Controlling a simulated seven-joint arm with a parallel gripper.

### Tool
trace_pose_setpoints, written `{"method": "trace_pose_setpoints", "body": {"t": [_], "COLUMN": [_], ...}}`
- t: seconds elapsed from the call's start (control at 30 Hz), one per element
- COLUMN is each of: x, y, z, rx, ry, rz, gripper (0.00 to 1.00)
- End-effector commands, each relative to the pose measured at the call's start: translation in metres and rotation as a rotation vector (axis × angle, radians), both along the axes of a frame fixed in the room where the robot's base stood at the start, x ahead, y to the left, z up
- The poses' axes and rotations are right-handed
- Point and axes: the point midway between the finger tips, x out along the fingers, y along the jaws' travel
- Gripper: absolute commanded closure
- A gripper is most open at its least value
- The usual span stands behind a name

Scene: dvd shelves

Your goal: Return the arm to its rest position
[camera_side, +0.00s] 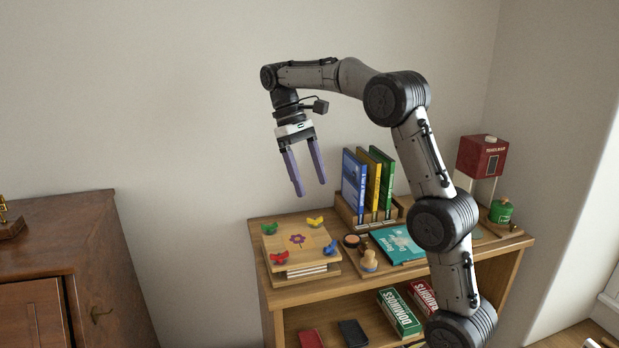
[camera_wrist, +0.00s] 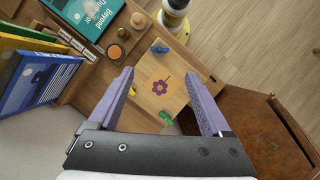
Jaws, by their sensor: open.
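My gripper (camera_side: 308,192) is open and empty, with its two purple fingers pointing down in the air above the left part of the shelf top. In the wrist view its fingers (camera_wrist: 167,100) stand apart with nothing between them. Below it lies a wooden flower press (camera_side: 312,244) with a purple flower on top and coloured wing nuts at its corners. The press also shows beyond the fingers in the wrist view (camera_wrist: 175,85). My arm arches up from the lower right and bends down at the wrist.
A rack holds blue (camera_side: 353,184), yellow (camera_side: 373,183) and green (camera_side: 387,178) cases upright right of my gripper. A teal case (camera_side: 397,244) lies flat near a wooden stamp (camera_side: 369,261). A red dispenser (camera_side: 482,157) stands at the right. A brown cabinet (camera_side: 60,235) is at the left.

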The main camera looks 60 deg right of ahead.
Motion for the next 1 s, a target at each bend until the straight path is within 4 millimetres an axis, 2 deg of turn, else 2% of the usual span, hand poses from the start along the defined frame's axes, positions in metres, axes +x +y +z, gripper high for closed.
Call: {"method": "trace_pose_setpoints", "body": {"t": [0.43, 0.57, 0.7, 0.8, 1.0], "x": [0.001, -0.005, -0.038, -0.067, -0.12], "y": [0.003, 0.016, 0.047, 0.068, 0.103], "z": [0.001, 0.025, 0.056, 0.067, 0.064], "rx": [-0.001, -0.022, -0.039, -0.052, -0.076], "ry": [-0.003, -0.062, -0.132, -0.202, -0.368], "rz": [0.008, 0.038, 0.094, 0.134, 0.197], "gripper": [0.18, 0.18, 0.18, 0.18, 0.18]}}
